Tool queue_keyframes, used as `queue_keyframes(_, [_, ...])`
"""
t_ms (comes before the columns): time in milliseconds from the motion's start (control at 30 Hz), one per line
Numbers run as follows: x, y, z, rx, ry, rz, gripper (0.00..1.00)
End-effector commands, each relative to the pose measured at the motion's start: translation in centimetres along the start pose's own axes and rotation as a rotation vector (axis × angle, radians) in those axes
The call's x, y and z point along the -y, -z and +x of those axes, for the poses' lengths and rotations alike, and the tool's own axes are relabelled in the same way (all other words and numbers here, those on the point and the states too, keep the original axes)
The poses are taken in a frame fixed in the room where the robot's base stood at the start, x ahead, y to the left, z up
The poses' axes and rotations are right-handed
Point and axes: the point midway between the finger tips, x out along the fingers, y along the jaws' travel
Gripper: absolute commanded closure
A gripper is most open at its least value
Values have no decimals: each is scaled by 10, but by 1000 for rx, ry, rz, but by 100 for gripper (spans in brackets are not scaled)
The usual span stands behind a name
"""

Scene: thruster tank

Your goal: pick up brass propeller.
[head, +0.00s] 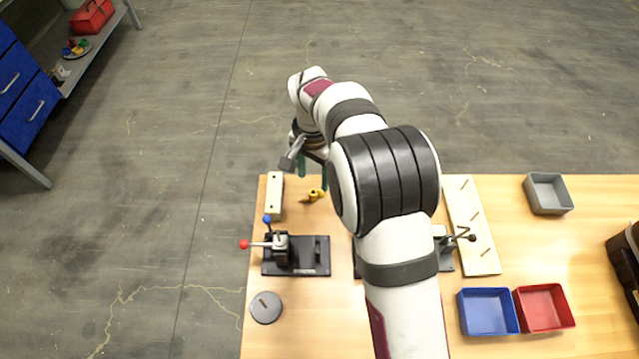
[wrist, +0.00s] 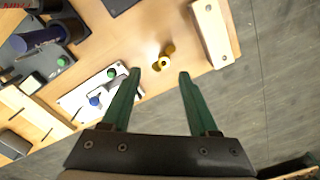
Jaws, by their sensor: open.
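The small brass propeller (head: 314,195) lies on the wooden table near its far edge, just right of a pale block. In the wrist view the brass propeller (wrist: 163,58) shows beyond and between the fingertips, with bare table around it. My gripper (wrist: 158,74) is open, with two green fingers apart and nothing between them. In the head view my gripper (head: 312,165) hangs above the table's far edge, close to the propeller and partly hidden by my arm.
The pale block (head: 275,195) stands left of the propeller. A black clamp fixture (head: 296,256) with red and blue knobs is nearer. A grey disc (head: 266,307), a blue bin (head: 488,312), a red bin (head: 544,307) and a grey bin (head: 548,194) also sit on the table.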

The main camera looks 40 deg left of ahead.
Motion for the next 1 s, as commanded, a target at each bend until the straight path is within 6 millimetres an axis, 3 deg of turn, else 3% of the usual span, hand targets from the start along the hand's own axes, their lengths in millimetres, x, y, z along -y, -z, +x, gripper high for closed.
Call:
queue_keyframes(400, [7, 4, 71, 1, 1, 0, 40])
queue_keyframes(667, [8, 4, 78, -1, 3, 0, 40])
queue_keyframes(1000, [8, 4, 78, -1, 3, 0, 97])
